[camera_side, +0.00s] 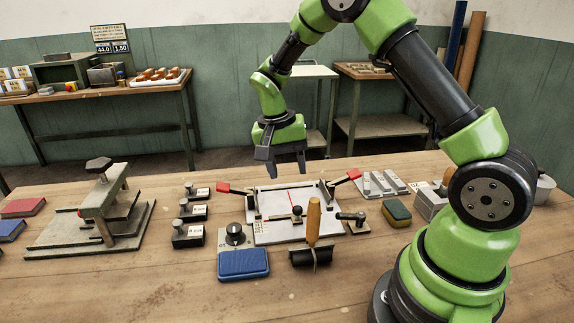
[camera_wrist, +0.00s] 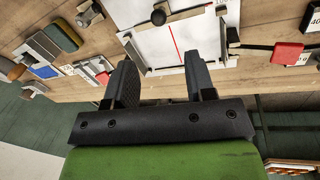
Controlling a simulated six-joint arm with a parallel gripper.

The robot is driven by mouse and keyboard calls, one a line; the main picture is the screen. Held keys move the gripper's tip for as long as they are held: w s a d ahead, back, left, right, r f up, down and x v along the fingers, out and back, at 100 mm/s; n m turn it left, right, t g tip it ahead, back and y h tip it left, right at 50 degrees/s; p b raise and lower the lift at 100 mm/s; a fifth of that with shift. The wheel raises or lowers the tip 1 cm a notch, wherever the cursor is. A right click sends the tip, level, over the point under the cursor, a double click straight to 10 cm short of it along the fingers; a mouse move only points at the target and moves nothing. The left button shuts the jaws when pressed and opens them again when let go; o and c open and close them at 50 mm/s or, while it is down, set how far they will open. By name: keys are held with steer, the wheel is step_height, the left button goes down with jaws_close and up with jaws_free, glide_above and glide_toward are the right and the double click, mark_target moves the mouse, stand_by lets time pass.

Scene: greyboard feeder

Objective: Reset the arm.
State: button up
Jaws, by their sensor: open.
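My gripper (camera_side: 281,160) is open and empty. It hangs in the air above the back edge of the work table, pointing down, just behind the feeder plate. In the wrist view its two dark fingers (camera_wrist: 163,78) stand apart with nothing between them. The white feeder plate (camera_side: 283,228) lies on the table with a red line on it, a black knob and a red-handled clamp at each side. The plate also shows in the wrist view (camera_wrist: 190,45), beyond the fingertips.
On the wooden table (camera_side: 150,285) stand a press (camera_side: 105,205) at left, several black weights (camera_side: 190,213), a blue pad (camera_side: 243,263), a roller with wooden handle (camera_side: 313,225), a sponge (camera_side: 397,212) and grey bars (camera_side: 383,183). A side bench (camera_side: 110,92) stands behind. The front left table is clear.

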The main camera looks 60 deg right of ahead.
steer(key=s+a+r+n+t+y, duration=0.1)
steer(key=s+a+r+n+t, duration=0.15)
steer(key=s+a+r, duration=0.4)
steer(key=s+a+r+n+t+y, duration=0.1)
steer(key=s+r+n+t, duration=0.2)
steer(key=r, duration=0.7)
steer(key=s+a+r+n+t+y, duration=0.1)
steer(key=s+a+t, duration=0.1)
steer(key=s, duration=0.6)
steer(key=shift+a+r+n+t, duration=0.3)
steer(key=shift+a+n+t, duration=0.1)
steer(key=shift+t, duration=0.35)
